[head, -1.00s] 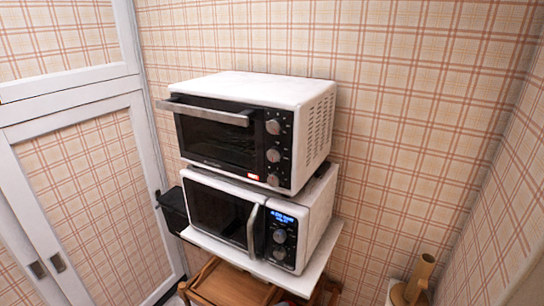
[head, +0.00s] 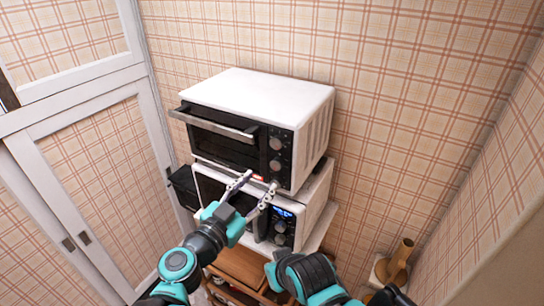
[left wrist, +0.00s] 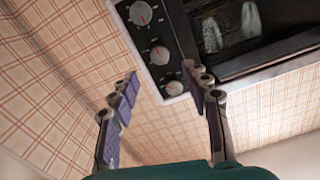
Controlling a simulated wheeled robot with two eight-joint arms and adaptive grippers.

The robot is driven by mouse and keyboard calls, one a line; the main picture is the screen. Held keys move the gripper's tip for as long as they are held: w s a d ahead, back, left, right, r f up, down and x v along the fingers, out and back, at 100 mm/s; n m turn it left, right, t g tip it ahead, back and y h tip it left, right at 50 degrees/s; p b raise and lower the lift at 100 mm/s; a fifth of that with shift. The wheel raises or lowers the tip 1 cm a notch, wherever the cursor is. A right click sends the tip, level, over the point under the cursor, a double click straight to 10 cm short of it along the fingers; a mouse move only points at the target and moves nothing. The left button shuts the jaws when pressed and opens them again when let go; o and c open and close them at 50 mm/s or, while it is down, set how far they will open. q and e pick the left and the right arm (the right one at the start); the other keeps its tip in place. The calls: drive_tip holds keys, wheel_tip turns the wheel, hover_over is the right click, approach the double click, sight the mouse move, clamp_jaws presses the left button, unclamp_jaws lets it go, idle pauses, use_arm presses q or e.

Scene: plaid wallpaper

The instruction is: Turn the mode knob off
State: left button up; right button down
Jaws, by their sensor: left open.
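The white toaster oven (head: 262,88) stands on top of a microwave. Its black right-hand panel carries a column of round knobs, with an upper knob (head: 275,143) and a middle knob (head: 275,165) visible in the head view. I cannot tell which is the mode knob. My left gripper (head: 260,182) is open and empty in front of the lower panel, and its fingertip covers the lowest knob area. The left wrist view seems upside down; it shows three knobs, with the smallest-looking knob (left wrist: 174,88) near the right fingertip. I see no contact with it.
The microwave (head: 318,195) sits below on a small wooden cart (head: 240,266). The oven's handle bar (head: 215,124) juts out at left. A brown vase-like object (head: 398,258) stands at lower right. White panelled doors (head: 95,180) are at left.

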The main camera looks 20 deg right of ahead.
sight(275, 166)
use_arm(q)
drive_tip(key=x, duration=0.7)
drive_tip(key=shift+w+d, duration=0.15)
drive_tip(key=shift+d, duration=0.05)
clamp_jaws()
